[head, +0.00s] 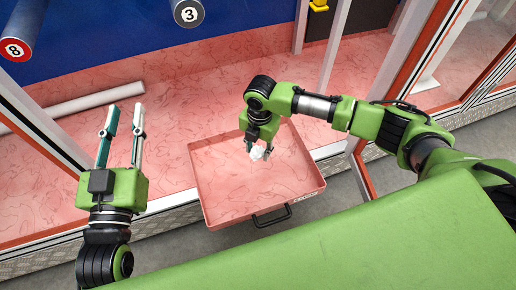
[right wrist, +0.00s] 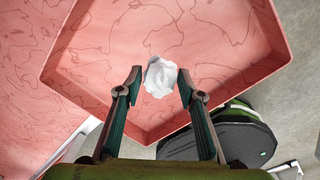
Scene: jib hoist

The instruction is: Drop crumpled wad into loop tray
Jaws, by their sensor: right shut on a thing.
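The crumpled wad (head: 257,154) is small and white. My right gripper (head: 259,147) is shut on it and holds it over the loop tray. In the right wrist view, the wad (right wrist: 160,77) sits between the two fingertips, with the tray floor behind it. The loop tray (head: 313,188) is a shallow, square, salmon-pink tray with a dark handle on its near side. Its rim also shows in the right wrist view (right wrist: 272,68). My left gripper (head: 123,118) is open and empty, off to the left of the tray, fingers pointing away from me.
A pale tube (head: 95,99) lies on the pink surface at the left. Two hanging cylinders marked 8 (head: 25,40) and 3 (head: 188,12) are at the top. Window-like frames stand at the right. The tray floor around the wad looks bare.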

